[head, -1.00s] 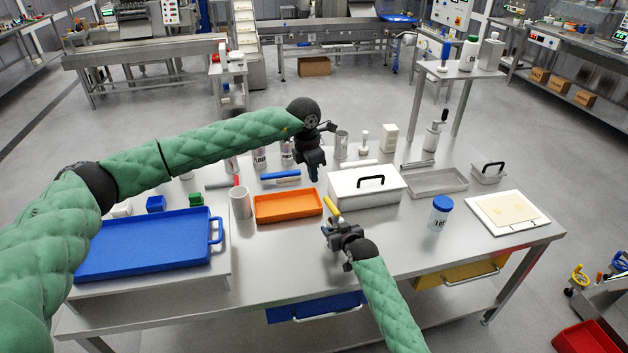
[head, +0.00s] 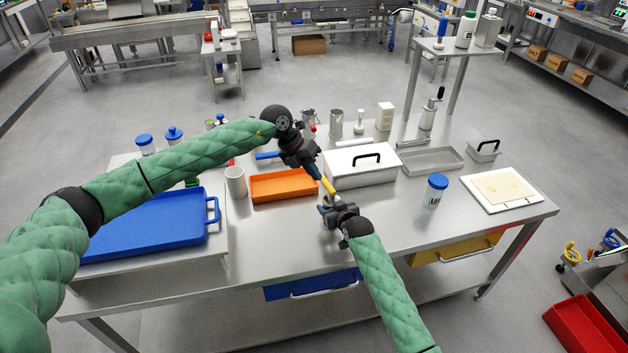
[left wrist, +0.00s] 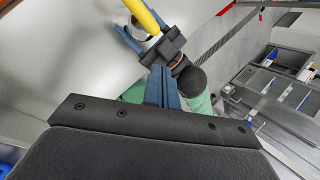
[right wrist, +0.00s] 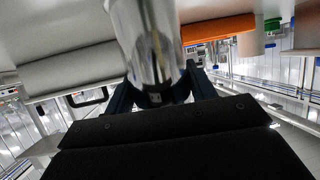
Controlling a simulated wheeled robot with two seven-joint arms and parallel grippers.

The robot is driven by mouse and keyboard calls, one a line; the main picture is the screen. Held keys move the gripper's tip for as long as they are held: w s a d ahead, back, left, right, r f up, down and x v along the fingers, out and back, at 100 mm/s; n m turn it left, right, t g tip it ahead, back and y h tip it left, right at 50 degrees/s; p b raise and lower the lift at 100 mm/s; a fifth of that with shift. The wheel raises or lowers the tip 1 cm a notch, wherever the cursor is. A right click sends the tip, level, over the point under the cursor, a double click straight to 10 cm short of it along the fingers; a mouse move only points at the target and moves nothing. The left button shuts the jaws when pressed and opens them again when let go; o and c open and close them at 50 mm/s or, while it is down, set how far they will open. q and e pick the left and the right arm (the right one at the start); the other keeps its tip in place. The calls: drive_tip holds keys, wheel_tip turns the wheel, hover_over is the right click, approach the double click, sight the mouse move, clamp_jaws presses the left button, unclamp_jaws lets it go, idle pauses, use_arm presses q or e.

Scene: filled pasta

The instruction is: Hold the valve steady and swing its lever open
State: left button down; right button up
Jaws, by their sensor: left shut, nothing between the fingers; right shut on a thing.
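The valve is a shiny metal body with a yellow lever (head: 328,186). My right gripper (head: 325,209) is shut on the valve body (right wrist: 148,40), which fills the space between its fingers in the right wrist view. The valve is above the front middle of the table. My left gripper (head: 317,173) is shut and empty, its fingertips close to the upper end of the lever in the head view; I cannot tell whether they touch. In the left wrist view the shut fingers (left wrist: 162,88) point toward my right gripper, with the yellow lever (left wrist: 148,15) beyond them.
An orange tray (head: 284,198) lies left of the valve, and a white lidded box (head: 350,177) stands behind it. A blue tray (head: 150,236), a white cup (head: 236,182) and a blue-lidded jar (head: 434,194) stand farther out.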

use_arm(q)
drive_tip(key=s+a+f+n+t+h, duration=0.1)
drive_tip(key=a+f+n+t+h, duration=0.4)
drive_tip(key=n, duration=0.8)
drive_tip(key=a+f+n+t+h, duration=0.25)
drive_tip(key=a+n, duration=0.35)
drive_tip(key=n, duration=1)
approach(327, 187)
drive_tip(key=w+d+f, duration=0.2)
drive_tip(key=w+d, duration=0.2)
drive_tip(key=w, duration=0.1)
drive_tip(key=shift+w, duration=0.25)
drive_tip(key=shift+d+t, duration=0.15)
drive_tip(key=shift+t, duration=0.1)
